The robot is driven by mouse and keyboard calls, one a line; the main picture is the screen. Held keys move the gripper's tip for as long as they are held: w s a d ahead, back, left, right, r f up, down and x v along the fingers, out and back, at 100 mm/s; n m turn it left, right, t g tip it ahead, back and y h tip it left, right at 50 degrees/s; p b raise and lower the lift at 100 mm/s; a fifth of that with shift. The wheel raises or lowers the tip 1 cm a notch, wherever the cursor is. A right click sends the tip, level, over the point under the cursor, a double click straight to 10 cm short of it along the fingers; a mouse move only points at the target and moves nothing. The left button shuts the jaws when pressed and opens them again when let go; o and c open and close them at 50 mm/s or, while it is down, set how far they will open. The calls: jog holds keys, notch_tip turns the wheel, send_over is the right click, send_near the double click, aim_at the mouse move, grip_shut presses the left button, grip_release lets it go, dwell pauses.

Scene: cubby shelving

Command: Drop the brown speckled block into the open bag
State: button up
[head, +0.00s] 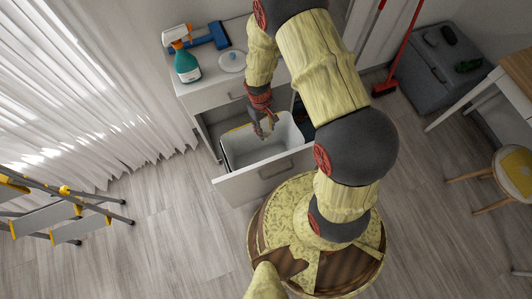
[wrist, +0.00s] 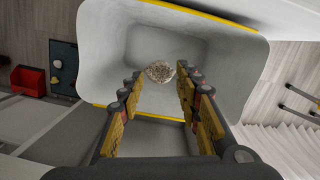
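The brown speckled block (wrist: 160,72) shows in the wrist view between and beyond my fingertips, against the inside of a white open bin or bag liner (wrist: 105,45). My gripper (wrist: 158,78) has its fingers apart, with a clear gap between the left finger and the block. The block lies close to the right fingertip in the picture; I cannot tell whether it is falling or resting inside. In the head view my gripper (head: 266,131) points down over the white liner (head: 288,136) in the pulled-out drawer. The block cannot be made out there.
The drawer front (head: 265,175) stands out from the white cabinet. A green spray bottle (head: 187,67), a blue tool (head: 208,38) and a white round item (head: 232,61) are on the cabinet top. A yellow-grey step ladder (head: 60,215) is at left; floor between is clear.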

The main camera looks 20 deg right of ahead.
jog(key=o, duration=0.4)
jog(key=shift+c, duration=0.2)
jog(key=shift+r, duration=0.1)
notch_tip(320, 180, up, 12)
jog(key=w, duration=0.1)
jog(key=shift+w+a, duration=0.25)
jog(key=shift+w, duration=0.1)
jog(key=shift+f, duration=0.2)
jog(key=s+r+m+t, duration=0.1)
jog(key=s+r, duration=0.4)
jog(key=r, duration=0.6)
jog(key=s+r+m+t, duration=0.1)
jog(key=s+r+t, duration=0.3)
jog(key=r, duration=0.7)
jog(key=s+r+m+t, duration=0.1)
jog(key=s+r+t, duration=0.1)
jog(key=s+r, duration=0.5)
notch_tip(320, 180, up, 5)
jog(key=shift+d, duration=0.3)
